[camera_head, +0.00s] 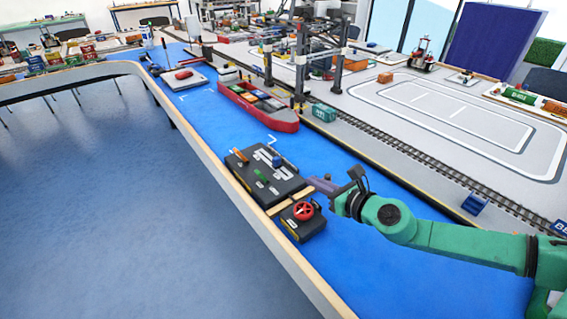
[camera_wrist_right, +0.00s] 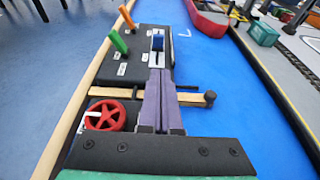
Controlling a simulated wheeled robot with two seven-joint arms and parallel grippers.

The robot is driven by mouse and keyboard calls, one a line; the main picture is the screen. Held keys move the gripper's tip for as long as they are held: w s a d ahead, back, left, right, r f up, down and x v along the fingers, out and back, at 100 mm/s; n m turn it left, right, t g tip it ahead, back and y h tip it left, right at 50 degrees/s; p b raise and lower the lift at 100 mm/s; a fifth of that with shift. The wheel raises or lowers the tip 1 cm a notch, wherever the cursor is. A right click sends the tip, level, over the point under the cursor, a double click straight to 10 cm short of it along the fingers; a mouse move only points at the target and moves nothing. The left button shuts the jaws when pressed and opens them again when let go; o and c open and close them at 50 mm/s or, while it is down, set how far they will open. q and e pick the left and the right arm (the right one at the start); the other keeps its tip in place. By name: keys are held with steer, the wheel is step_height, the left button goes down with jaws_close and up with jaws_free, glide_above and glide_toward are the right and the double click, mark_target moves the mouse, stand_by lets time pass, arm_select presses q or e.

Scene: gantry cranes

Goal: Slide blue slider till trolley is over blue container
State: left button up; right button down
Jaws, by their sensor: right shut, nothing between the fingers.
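The blue slider (camera_head: 277,161) stands in a slot on the black control box (camera_head: 247,180). In the right wrist view the blue slider (camera_wrist_right: 157,42) is just beyond my purple fingertips, in line with them. My right gripper (camera_head: 313,181) is shut and empty; it also shows in the wrist view (camera_wrist_right: 160,72), over the near end of the slot. I cannot tell whether it touches the slider. The gantry crane (camera_head: 300,62) stands at the back over the quay; its trolley is too small to make out. I cannot tell which container is the blue one. My left gripper is out of view.
An orange lever (camera_wrist_right: 118,41) and a green lever (camera_wrist_right: 127,18) stand left of the slider. A red wheel (camera_wrist_right: 104,116) sits on a nearer box. A red ship (camera_head: 258,106) with containers and a teal container (camera_head: 323,113) are by the crane. Blue surface right of the box is clear.

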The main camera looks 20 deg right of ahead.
steer(key=p, duration=0.2)
glide_toward(278, 162)
steer(key=p+x, duration=0.1)
steer(key=x, duration=0.5)
steer(key=shift+w+a+f, duration=0.1)
steer(key=shift+w+a, duration=0.05)
steer(key=shift+w, duration=0.1)
